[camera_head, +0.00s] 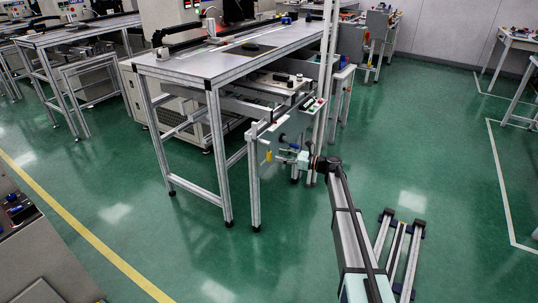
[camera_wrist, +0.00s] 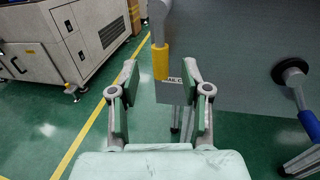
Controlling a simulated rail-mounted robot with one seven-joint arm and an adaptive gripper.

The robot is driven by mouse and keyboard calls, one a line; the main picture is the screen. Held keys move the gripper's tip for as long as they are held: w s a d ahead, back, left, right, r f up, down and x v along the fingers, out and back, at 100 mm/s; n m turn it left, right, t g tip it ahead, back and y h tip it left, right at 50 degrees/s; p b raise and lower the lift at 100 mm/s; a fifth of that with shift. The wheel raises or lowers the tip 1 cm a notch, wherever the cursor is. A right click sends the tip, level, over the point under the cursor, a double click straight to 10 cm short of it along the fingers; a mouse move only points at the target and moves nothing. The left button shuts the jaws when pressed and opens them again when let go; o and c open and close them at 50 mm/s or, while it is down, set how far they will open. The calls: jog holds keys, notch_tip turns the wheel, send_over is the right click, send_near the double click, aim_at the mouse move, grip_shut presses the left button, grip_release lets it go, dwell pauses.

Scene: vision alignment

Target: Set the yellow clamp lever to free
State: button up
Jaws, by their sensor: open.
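The yellow clamp lever (camera_wrist: 160,63) hangs straight down from a grey rod in the wrist view. It lies between the two fingertips of my gripper (camera_wrist: 160,76) in the picture, with a gap on either side; its depth relative to the tips is hard to tell. In the head view the yellow lever (camera_head: 269,156) is a small upright piece on the side of the workbench frame, just left of my gripper (camera_head: 283,157). My gripper is open and empty. Behind the lever is a grey plate with a partly hidden label (camera_wrist: 172,80).
A round black knob (camera_wrist: 291,70) and a blue handle (camera_wrist: 313,123) stand to the right in the wrist view. The workbench (camera_head: 226,58) with aluminium legs is behind the lever. A white machine cabinet (camera_wrist: 75,35) stands far left.

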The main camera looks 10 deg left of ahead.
aim_at(269, 159)
jog(key=shift+x, duration=3.1)
grip_shut()
